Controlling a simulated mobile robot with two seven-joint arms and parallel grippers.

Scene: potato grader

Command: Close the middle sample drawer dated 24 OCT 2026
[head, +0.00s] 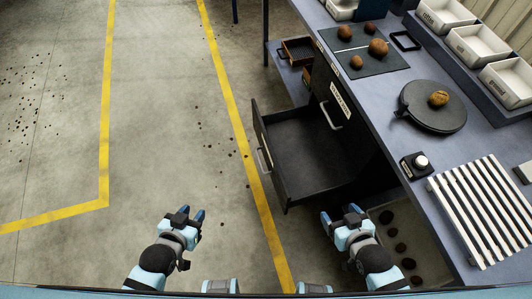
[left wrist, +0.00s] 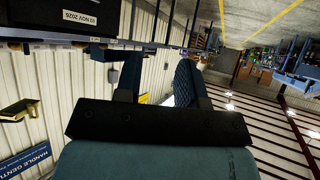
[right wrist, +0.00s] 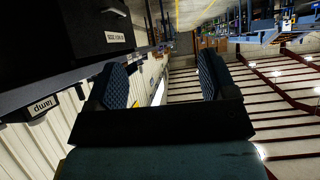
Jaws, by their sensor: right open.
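A black drawer (head: 310,150) stands pulled out from the cabinet under the bench, empty inside. Its front with a bar handle (head: 264,160) faces left, and its date is not readable in the head view. A shut drawer front (head: 333,100) with a pale label and handle is behind it. My left gripper (head: 190,214) is open and empty over the floor, left of and nearer than the drawer. My right gripper (head: 340,214) is open and empty, just nearer than the open drawer. Both fingers show apart in the left wrist view (left wrist: 162,80) and right wrist view (right wrist: 162,82).
The bench (head: 400,140) on the right carries a round dark plate (head: 432,110), a slatted rack (head: 485,210) and white bins (head: 480,42). Potatoes lie in a pale container (head: 390,215) beside my right gripper. The floor (head: 150,130) left of the drawer is clear apart from small dark crumbs.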

